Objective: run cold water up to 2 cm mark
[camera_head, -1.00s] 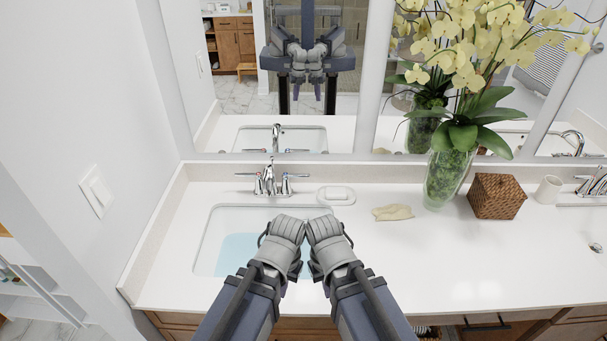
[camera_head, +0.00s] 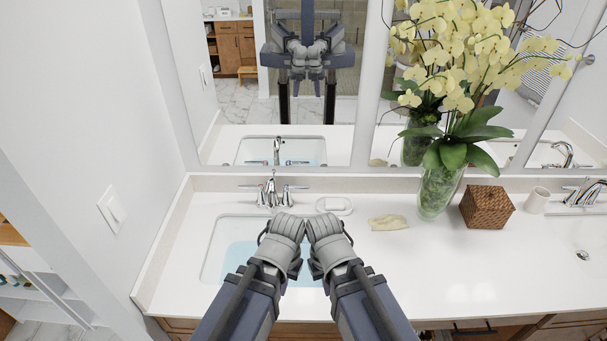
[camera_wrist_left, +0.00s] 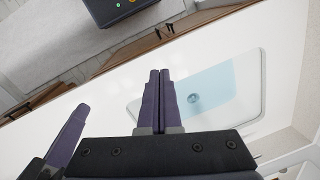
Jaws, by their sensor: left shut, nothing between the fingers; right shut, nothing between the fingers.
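The sink basin (camera_head: 212,232) is set in the white counter and holds a patch of blue water (camera_head: 235,258), also seen around the drain in the left wrist view (camera_wrist_left: 215,85). The chrome faucet (camera_head: 271,190) stands behind it, with a left handle (camera_head: 248,187) and a right handle (camera_head: 295,188). I cannot make out a 2 cm mark or any running stream. The left wrist view shows the left gripper's fingers (camera_wrist_left: 160,98) shut and empty. The head view hides most of the fingers.
A soap dish (camera_head: 335,206), a beige cloth (camera_head: 388,222), a glass vase of orchids (camera_head: 438,190), a woven box (camera_head: 487,207) and a cup (camera_head: 536,200) stand to the right. A wall with a switch (camera_head: 112,209) closes the left side. A mirror rises behind. The front right counter is clear.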

